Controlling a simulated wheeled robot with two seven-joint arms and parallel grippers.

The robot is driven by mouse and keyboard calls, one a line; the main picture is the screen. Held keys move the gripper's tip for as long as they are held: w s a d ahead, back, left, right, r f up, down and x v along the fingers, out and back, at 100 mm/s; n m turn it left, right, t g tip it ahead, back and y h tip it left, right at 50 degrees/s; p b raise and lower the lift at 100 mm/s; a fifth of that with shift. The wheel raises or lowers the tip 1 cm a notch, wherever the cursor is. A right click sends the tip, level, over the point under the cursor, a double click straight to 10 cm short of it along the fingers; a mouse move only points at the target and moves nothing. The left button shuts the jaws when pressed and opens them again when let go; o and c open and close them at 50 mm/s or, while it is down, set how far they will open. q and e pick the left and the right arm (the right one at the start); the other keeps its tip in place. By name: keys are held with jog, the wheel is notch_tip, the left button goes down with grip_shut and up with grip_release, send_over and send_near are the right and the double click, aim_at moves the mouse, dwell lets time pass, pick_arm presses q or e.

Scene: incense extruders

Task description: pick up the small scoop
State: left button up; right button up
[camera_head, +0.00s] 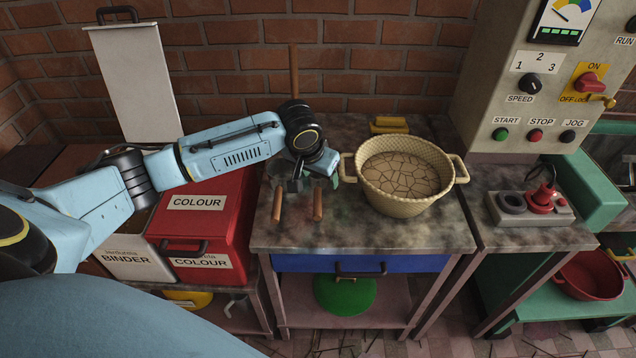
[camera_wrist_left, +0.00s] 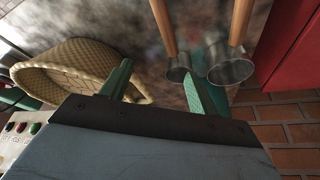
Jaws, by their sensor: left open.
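The small scoop, a metal cup with a wooden handle, lies on the mottled worktop (camera_head: 370,236). In the head view its handle (camera_head: 317,205) points toward the front edge; its cup is hidden under my gripper. The left wrist view shows its cup (camera_wrist_left: 178,68). A larger scoop (camera_wrist_left: 231,68) lies beside it; its handle is at left in the head view (camera_head: 278,206). My left gripper (camera_head: 308,182) is open above the scoops. In the left wrist view, the gripper's (camera_wrist_left: 158,70) right fingertip overlaps the space by the two cups. My right gripper is out of view.
A woven basket (camera_head: 405,203) with a cracked tan filling stands close right of my gripper. Red COLOUR bins (camera_head: 215,225) stand left of the worktop. A yellow block (camera_head: 390,125) lies behind. The worktop's front right is clear. A control panel (camera_head: 540,90) stands right.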

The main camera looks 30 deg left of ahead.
pick_arm(q)
jog(key=w+a+r+n, duration=0.2)
jog(key=w+a+r, duration=0.1)
jog(key=a, duration=0.2)
jog(key=b+x, duration=0.1)
jog(key=x, duration=0.7)
jog(key=shift+s+f+b, duration=0.1)
jog(key=shift+s+b, duration=0.05)
jog(key=shift+b, duration=0.15)
jog(key=b+x, duration=0.1)
jog(key=x, duration=0.4)
jog(key=shift+a, duration=0.15)
jog(key=c, duration=0.8)
